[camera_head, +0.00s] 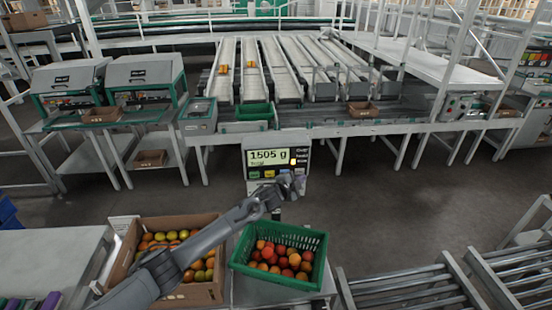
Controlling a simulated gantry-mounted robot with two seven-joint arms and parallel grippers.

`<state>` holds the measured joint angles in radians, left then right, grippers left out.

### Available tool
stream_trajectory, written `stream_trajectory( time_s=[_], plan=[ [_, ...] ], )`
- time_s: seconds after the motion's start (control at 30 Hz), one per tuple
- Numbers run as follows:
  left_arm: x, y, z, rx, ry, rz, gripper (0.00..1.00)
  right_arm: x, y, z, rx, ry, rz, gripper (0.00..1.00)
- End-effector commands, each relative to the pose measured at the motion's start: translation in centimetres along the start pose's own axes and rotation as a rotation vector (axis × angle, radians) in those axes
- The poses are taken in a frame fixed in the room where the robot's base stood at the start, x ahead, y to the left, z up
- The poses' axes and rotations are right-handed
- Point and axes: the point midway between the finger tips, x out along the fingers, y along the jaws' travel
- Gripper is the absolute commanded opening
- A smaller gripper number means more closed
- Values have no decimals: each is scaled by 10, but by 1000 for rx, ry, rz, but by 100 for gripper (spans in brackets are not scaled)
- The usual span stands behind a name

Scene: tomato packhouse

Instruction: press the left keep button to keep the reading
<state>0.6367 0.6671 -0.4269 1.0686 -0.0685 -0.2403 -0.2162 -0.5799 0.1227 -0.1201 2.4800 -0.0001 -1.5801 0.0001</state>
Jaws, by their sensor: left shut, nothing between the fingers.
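The scale's display head (250,150) stands upright at the centre and its lit screen reads 1505 g. The button labels are too small to read, so I cannot tell which is the left keep button. My left gripper (292,184) is shut and empty in front of the lower right of the display head. It hides part of the button row; I cannot tell if it touches. My right gripper is not in view.
A green crate (240,267) of red and orange tomatoes stands below the display head. A cardboard box (208,292) of mixed tomatoes is to its left, under my left arm. Roller conveyors (410,290) are at lower right. A sorting line (300,75) runs behind.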

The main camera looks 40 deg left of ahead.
Motion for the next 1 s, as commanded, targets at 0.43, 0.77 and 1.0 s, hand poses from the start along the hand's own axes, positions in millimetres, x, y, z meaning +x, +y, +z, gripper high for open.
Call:
stream_trajectory(
  time_s=[0.43, 0.77, 1.0],
  plan=[
    [4, -1, 3, 0, 0, -1, 0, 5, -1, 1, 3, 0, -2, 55],
    [6, -5, 4, 0, 0, 0, 0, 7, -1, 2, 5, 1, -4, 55],
    [6, -5, 5, 0, 0, 0, 0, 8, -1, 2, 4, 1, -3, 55]
  ],
)
